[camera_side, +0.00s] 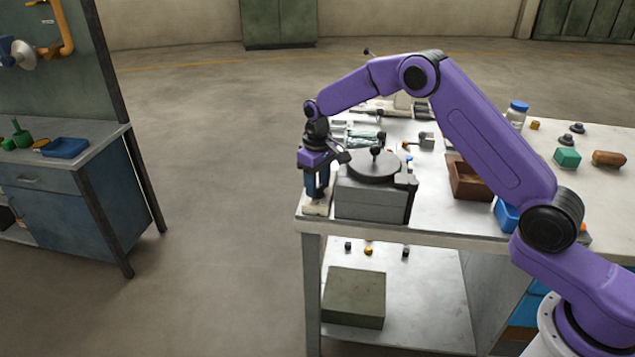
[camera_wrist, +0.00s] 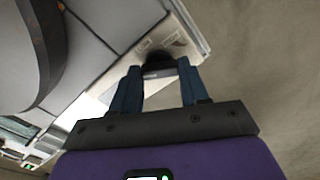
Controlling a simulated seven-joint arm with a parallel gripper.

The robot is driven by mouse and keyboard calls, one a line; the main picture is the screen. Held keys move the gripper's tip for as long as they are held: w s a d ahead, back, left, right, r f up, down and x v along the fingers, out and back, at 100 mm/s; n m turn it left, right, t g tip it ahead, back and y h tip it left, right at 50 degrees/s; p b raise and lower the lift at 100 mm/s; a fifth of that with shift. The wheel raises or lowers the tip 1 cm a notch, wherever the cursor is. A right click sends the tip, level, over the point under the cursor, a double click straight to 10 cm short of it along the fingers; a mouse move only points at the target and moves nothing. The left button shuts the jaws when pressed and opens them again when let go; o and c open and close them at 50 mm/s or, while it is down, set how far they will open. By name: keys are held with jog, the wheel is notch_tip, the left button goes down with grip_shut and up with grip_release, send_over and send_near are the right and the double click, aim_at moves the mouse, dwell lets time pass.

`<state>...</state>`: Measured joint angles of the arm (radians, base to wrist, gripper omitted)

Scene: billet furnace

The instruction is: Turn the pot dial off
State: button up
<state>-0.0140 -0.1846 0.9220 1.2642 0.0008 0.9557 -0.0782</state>
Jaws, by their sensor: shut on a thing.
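The grey pot furnace (camera_side: 372,200) stands at the table's left front corner. A dark round lid (camera_side: 374,171) with a black knob is on its top. A pale base strip (camera_side: 316,209) lies beside its left side. My gripper (camera_side: 317,196) points down over this strip, just left of the furnace. In the wrist view, my two blue fingers (camera_wrist: 159,78) close on a small dark dial (camera_wrist: 158,60) on the pale strip (camera_wrist: 190,38). I cannot read the dial's setting.
A brown open box (camera_side: 467,180) and a blue bin (camera_side: 507,216) stand right of the furnace. A metal fixture (camera_side: 425,140) and other small parts lie behind it. The table's left edge is close to my gripper, with open floor beyond.

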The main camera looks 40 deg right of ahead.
aim_at(318, 187)
jog(key=o, duration=0.8)
jog(key=shift+r, duration=0.15)
notch_tip(318, 187, up, 17)
jog(key=shift+r, duration=0.15)
